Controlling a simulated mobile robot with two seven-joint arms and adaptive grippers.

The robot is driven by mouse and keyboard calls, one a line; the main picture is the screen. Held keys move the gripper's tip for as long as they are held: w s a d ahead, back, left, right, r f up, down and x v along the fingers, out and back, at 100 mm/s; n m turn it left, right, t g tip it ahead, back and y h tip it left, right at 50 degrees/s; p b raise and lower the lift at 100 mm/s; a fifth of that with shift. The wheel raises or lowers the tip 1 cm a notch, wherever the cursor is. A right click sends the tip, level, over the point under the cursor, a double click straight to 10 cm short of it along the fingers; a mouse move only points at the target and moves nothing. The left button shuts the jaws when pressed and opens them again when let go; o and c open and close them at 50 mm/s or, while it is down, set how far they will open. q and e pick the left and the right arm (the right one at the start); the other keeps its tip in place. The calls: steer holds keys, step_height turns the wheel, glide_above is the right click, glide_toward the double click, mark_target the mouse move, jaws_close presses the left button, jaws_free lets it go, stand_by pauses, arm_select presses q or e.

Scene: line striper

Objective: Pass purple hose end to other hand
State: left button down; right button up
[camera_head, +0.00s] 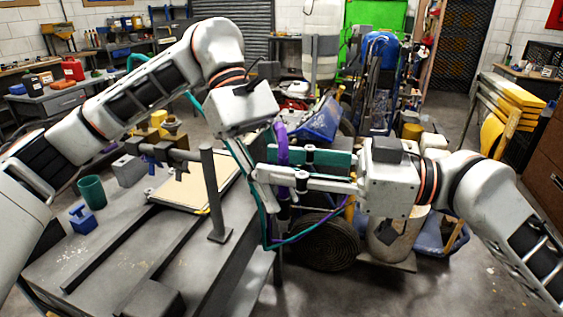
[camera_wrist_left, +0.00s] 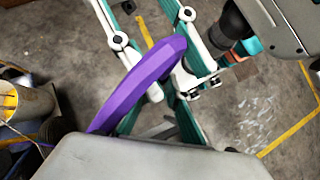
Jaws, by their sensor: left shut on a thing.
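The purple hose (camera_head: 282,146) runs down from my left gripper's body and passes among the fingers of both grippers. My left gripper (camera_head: 264,195) points down and is shut on the purple hose. In the left wrist view the purple hose (camera_wrist_left: 140,80) shows as a thick bent piece beside white fingers with teal pads. My right gripper (camera_head: 278,169) comes in from the right, its fingers level and crossing the hose close to my left fingers. The hose appears between its teal-padded finger and its white finger. Whether these fingers press on the hose is hidden.
A grey workbench (camera_head: 125,235) stands at left, with a tan board (camera_head: 195,188), a dark post (camera_head: 212,185), a green cup (camera_head: 92,192) and a blue part (camera_head: 83,219). A blue machine (camera_head: 380,75) stands behind the grippers. Yellow-topped stands (camera_head: 515,100) are at right.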

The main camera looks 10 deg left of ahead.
steer(key=shift+a, duration=0.15)
steer(key=shift+c, duration=0.4)
jaws_close()
arm_select(q)
steer(key=c, duration=1.9)
jaws_free()
